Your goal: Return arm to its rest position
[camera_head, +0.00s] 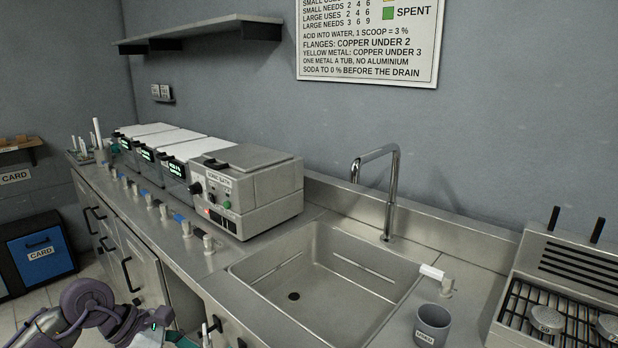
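My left arm (87,300) comes in low at the left, in front of the cabinet doors and below the counter top. Its wrist end, with a small green light, reaches the bottom edge of the view. The fingers there are too dark and cut off to tell whether they are open or shut, and I see nothing held. My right arm and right gripper are not in view.
A steel counter carries a grey sonic bath (247,185) and several white-topped units (182,150) with lit displays. Taps line its front edge.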

